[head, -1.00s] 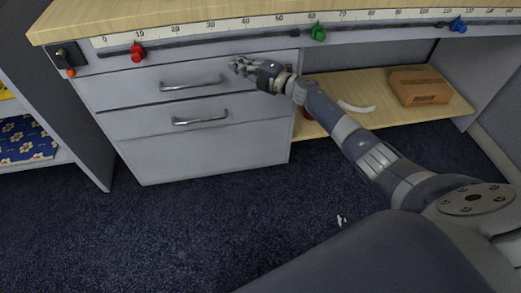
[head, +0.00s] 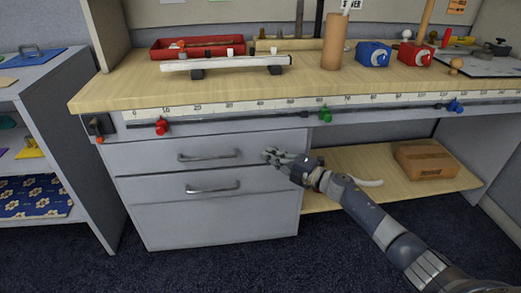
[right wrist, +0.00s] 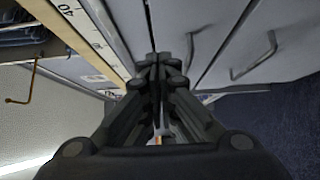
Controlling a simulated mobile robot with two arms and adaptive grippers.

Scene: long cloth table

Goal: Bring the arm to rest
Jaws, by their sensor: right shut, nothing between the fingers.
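My right gripper (head: 271,155) is in front of the drawer unit, close to the right end of the upper drawer (head: 240,156). It is shut and holds nothing. In the right wrist view its fingers (right wrist: 158,62) meet at the tips. My right arm comes in from the lower right. The upper drawer handle (head: 210,155) is to the left of the gripper and apart from it. Both drawers look shut. My left gripper is not in view.
The workbench top (head: 125,90) overhangs the drawers, with a ruler strip (head: 230,107) and colored clamps on a rail along its front. A lower shelf (head: 375,158) right of the drawers holds a cardboard box (head: 425,160). A side shelf stands left. Dark carpet lies below.

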